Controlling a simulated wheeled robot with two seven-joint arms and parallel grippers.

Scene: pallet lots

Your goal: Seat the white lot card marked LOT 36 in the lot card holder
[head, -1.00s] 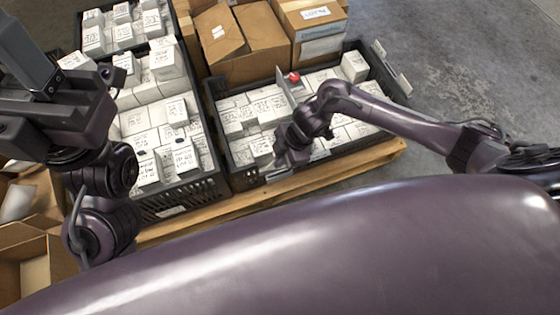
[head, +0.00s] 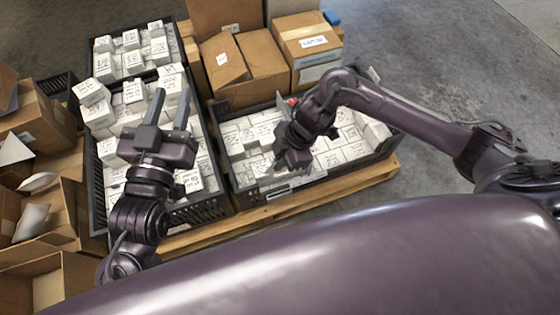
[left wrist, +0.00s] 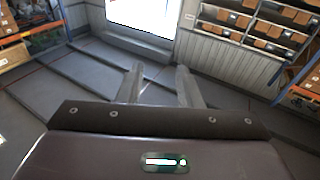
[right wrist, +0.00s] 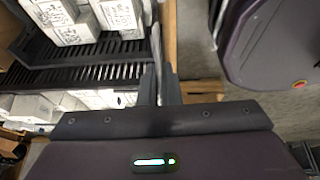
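My right gripper (head: 276,168) is low over the front edge of the right-hand black crate (head: 222,178). In the right wrist view its fingers (right wrist: 159,88) are close together on a thin, pale card (right wrist: 156,45) seen edge-on. Its print cannot be read. A small pale plate (head: 279,192) shows on that crate's front wall, just below the gripper; I cannot tell whether it is the lot card holder. My left gripper (head: 170,108) is raised over the left-hand crate, with its fingers (left wrist: 160,85) apart and nothing between them.
Both crates are packed with white boxes and stand on a wooden pallet (head: 270,209). Brown cartons (head: 250,72) stand behind the right crate. More open cartons (head: 52,225) are at the left. Bare grey floor (head: 450,80) lies to the right.

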